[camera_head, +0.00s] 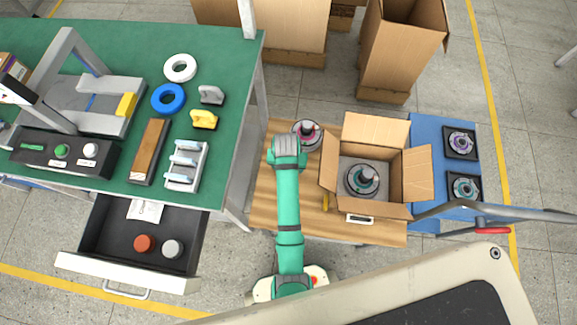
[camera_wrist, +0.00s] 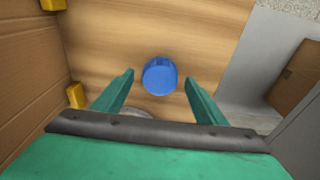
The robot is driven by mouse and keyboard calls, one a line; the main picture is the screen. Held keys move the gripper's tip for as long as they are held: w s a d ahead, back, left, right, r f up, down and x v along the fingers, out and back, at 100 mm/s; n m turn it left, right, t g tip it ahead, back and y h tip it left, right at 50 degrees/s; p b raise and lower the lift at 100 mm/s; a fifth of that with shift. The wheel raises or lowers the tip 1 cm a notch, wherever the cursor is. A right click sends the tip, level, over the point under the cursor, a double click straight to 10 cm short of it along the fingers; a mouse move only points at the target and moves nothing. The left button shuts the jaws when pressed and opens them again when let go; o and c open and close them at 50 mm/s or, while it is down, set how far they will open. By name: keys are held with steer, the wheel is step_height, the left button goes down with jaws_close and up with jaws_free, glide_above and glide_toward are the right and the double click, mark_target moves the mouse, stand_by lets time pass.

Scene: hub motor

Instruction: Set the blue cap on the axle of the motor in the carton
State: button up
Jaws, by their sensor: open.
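The blue cap (camera_wrist: 160,77) shows in the wrist view on the wooden tabletop, just ahead of and between my fingertips. My gripper (camera_wrist: 159,86) is open and empty, its green fingers spread on either side of the cap in the picture; I cannot tell the height gap. The head view does not show the cap, and my arm covers that area. The motor (camera_head: 361,182) sits in the open carton (camera_head: 409,190), its axle pointing up. The carton stands right of my gripper in the head view.
Another motor (camera_head: 304,130) stands on the wooden table (camera_head: 266,205) close beside my wrist. A green bench (camera_head: 220,60) with fixtures and rings, and an open drawer (camera_head: 108,222), are at left.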

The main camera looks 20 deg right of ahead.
steer(key=shift+f, duration=0.7)
steer(key=c, duration=1.2)
steer(key=shift+o, duration=0.2)
